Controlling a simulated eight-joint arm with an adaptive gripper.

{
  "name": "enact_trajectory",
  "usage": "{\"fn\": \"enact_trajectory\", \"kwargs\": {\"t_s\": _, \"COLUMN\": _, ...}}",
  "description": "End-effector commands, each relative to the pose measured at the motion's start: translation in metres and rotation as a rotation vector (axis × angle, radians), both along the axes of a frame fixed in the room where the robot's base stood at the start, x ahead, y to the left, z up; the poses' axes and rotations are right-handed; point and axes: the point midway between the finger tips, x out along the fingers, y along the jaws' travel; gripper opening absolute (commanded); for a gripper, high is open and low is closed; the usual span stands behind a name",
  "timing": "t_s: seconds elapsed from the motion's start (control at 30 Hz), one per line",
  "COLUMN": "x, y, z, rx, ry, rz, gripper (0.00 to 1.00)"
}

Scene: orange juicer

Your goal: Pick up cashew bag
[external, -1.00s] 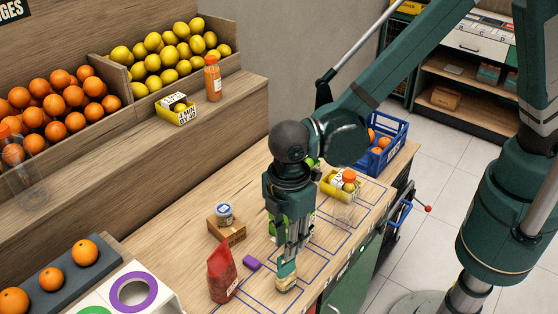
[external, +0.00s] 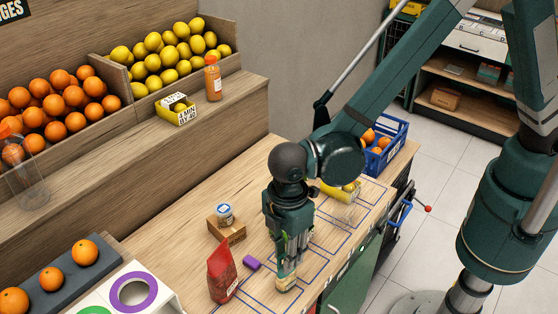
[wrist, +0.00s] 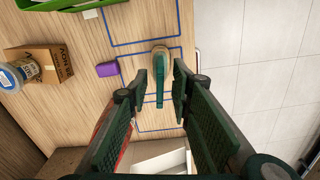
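A small upright bag, beige with a green part, stands at the front of the wooden counter; its lettering cannot be read, but it is likely the cashew bag (external: 287,283). In the wrist view the bag (wrist: 161,88) shows from above between my fingers. My gripper (wrist: 162,76) points down, open, with one finger on each side of the bag and small gaps visible. In the external view my gripper (external: 287,262) covers the bag's upper part. A red bag (external: 222,273) stands to the left on the counter; in the wrist view it is mostly hidden behind a finger.
A purple block (external: 252,262) lies between the two bags. A cardboard box (external: 227,231) with a small tub (external: 224,211) on it stands behind. A green crate edge (wrist: 62,4) shows in the wrist view. Blue lines mark the counter; its front edge is close.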

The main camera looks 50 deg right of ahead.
Motion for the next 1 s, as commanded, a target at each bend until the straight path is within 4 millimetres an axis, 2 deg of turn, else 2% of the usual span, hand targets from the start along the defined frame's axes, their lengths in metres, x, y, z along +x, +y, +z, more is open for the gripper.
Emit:
{"fn": "enact_trajectory", "kwargs": {"t_s": 0.4, "x": 0.0, "y": 0.0, "z": 0.0002, "rx": 0.0, "ry": 0.0, "rz": 0.0, "gripper": 0.21}}
{"fn": "enact_trajectory", "kwargs": {"t_s": 0.57, "x": 0.0, "y": 0.0, "z": 0.0003, "rx": 0.0, "ry": 0.0, "rz": 0.0, "gripper": 0.0}}
{"fn": "enact_trajectory", "kwargs": {"t_s": 1.0, "x": 0.0, "y": -0.0001, "z": 0.0014, "rx": 0.0, "ry": 0.0, "rz": 0.0, "gripper": 0.0}}
